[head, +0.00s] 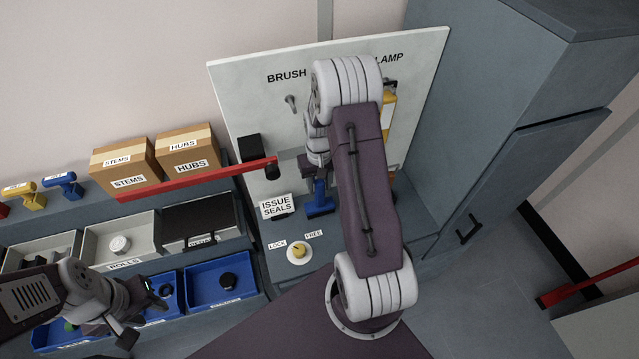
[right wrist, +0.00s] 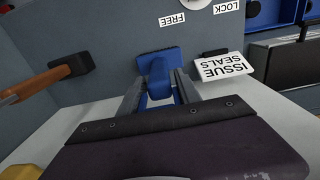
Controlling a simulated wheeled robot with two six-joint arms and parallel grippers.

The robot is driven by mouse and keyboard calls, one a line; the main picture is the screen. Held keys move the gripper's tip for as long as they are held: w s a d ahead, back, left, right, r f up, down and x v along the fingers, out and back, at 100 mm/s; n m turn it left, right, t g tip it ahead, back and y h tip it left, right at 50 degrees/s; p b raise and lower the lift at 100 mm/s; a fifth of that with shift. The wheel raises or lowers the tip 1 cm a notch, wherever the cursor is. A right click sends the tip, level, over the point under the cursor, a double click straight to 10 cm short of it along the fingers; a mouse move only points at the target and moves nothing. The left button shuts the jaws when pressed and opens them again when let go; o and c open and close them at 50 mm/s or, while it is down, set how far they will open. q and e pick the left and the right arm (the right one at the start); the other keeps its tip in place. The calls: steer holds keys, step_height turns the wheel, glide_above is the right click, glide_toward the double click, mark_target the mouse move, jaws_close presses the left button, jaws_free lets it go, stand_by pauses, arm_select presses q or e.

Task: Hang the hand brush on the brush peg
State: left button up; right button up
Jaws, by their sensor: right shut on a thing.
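The hand brush, blue with a wide head, shows below my right arm in the head view (head: 320,207) and between the fingers in the right wrist view (right wrist: 160,62). My right gripper (right wrist: 159,84) is shut on its blue handle; the brush head points away from the gripper, low over the grey counter. I cannot tell whether it touches the counter. The brush peg (head: 291,103) is a bare grey peg under the BRUSH label on the white board (head: 240,90), up and left of the gripper. My left gripper (head: 142,314) is open and empty near the blue bins.
A red bar (head: 200,179) runs from a black post (head: 251,151) across the shelf. An ISSUE SEALS sign (head: 276,206) and a dial (head: 299,251) stand near the brush. A brown-handled tool (right wrist: 40,82) is beside it. A grey cabinet (head: 480,110) bounds the right.

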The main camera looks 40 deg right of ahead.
steer(key=o, duration=1)
steer(key=shift+d+f, duration=0.1)
step_height(320, 180, up, 10)
steer(key=shift+f+b, duration=0.2)
steer(key=shift+b, duration=0.9)
steer(key=shift+s+f, duration=0.1)
